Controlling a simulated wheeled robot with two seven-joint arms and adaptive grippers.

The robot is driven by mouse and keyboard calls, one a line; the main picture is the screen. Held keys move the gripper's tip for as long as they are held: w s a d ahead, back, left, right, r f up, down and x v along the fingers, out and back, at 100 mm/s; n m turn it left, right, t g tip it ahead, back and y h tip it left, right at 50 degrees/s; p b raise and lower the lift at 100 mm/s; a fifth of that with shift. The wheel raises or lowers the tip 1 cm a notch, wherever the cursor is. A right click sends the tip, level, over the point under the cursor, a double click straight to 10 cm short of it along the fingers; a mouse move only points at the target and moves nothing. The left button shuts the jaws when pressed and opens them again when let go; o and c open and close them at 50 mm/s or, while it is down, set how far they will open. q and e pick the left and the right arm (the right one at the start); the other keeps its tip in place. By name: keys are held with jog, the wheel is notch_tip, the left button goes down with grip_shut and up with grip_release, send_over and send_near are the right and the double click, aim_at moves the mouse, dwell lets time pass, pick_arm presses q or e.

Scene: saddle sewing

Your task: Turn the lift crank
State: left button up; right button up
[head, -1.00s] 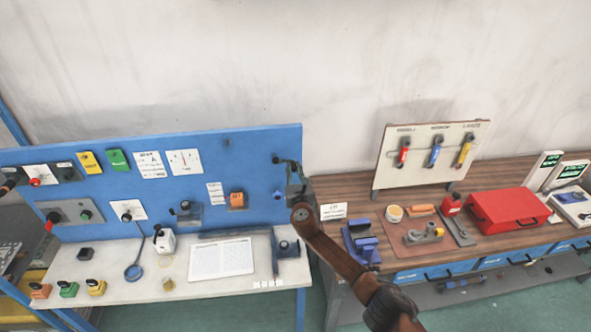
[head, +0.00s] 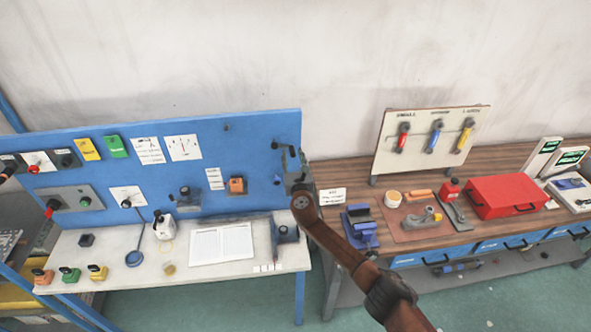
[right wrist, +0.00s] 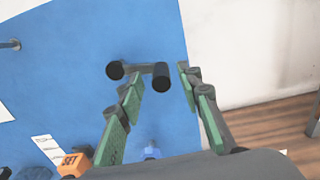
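The lift crank (right wrist: 137,68) is a black bar with a round end at each side, on the blue panel in the right wrist view. Its right end, the grip, stands between the fingertips of my right gripper (right wrist: 160,78). Its left end lies outside the left finger. The fingers with green pads are open, with a visible gap to the grip on the right side; I cannot tell whether the left finger touches. In the head view my right gripper (head: 290,160) is at the panel's upper right edge and partly covers the crank (head: 277,146). My left gripper is not in view.
The blue panel (head: 240,140) carries knobs, paper labels and an orange box (right wrist: 73,164). A wooden bench (head: 340,175) at right holds a red case (head: 505,195) and a blue vise (head: 360,225).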

jog(key=v, duration=1.1)
jog(key=shift+w+d, duration=0.1)
